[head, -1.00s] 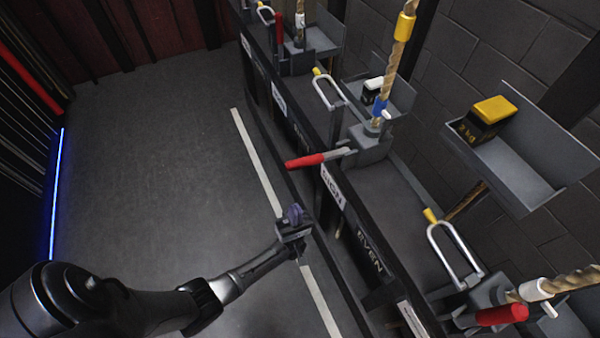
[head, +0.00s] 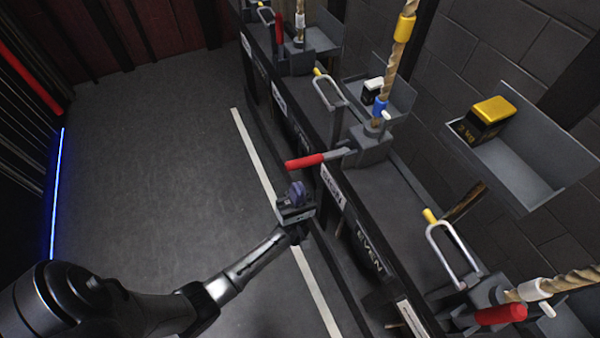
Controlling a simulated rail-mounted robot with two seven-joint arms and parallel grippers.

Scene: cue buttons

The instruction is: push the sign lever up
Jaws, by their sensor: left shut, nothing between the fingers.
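A lever with a red handle (head: 305,161) sticks out to the left from a grey bracket, over the edge of the dark rail. The white label (head: 332,188) beside it is too small to read surely, but may say SIGN. My left gripper (head: 297,190) is shut and empty. In the picture it is just below the red handle, with a small gap between them. I cannot tell the gap in depth. My right gripper is not in view.
Another red lever (head: 278,28) stands upright farther back, and one (head: 500,314) lies level at the lower right. Ropes, grey shelves, metal loops and an EVEN label (head: 370,253) line the rail. The floor (head: 160,170) to the left is clear.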

